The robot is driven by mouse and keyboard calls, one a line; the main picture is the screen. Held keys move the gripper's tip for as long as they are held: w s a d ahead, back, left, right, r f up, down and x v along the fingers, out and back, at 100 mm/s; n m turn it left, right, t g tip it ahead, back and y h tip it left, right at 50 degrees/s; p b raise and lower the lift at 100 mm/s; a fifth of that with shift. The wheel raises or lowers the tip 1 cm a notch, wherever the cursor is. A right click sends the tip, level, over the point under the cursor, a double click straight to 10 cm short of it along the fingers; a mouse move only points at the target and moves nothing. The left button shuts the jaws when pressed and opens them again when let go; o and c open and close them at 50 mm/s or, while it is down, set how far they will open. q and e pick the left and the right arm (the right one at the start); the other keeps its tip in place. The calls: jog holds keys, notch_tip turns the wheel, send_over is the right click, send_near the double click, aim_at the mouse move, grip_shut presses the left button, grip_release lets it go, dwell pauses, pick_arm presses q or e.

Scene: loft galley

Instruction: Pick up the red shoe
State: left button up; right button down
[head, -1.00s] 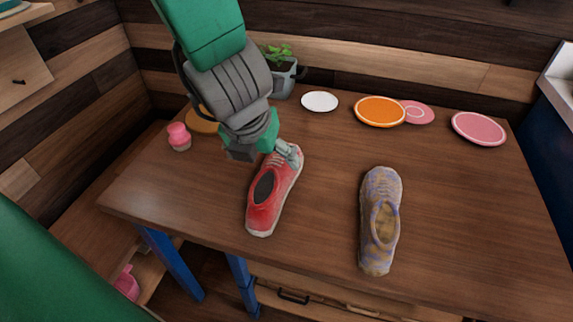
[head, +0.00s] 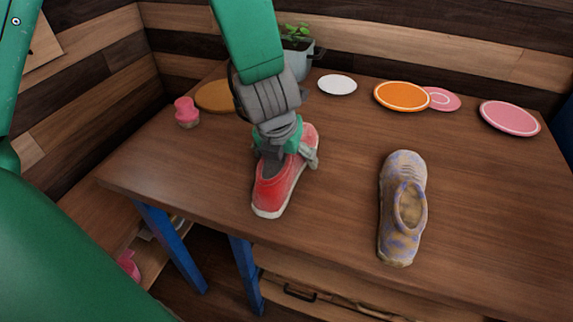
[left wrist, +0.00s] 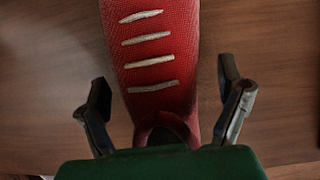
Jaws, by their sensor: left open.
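The red shoe (head: 278,190) lies on the wooden table, its toe toward the back and its heel toward the front edge. In the left wrist view the red shoe (left wrist: 155,60) shows its white laces and part of its dark opening. My left gripper (head: 288,160) is over the middle of the shoe and hides part of it. In the left wrist view the left gripper (left wrist: 168,100) is open, one finger on each side of the shoe, with gaps to it. My right gripper is not in view.
A patterned purple-and-tan shoe (head: 402,235) lies to the right on the table (head: 340,215). Plates in white (head: 337,85), orange (head: 402,96) and pink (head: 510,118) lie at the back. A pink shaker (head: 186,111) and a potted plant (head: 296,52) stand at left and back.

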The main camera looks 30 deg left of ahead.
pick_arm(q)
jog(key=shift+w+f, duration=0.1)
jog(key=shift+f, duration=0.2)
jog(key=shift+r, duration=0.1)
jog(key=c, duration=1.5)
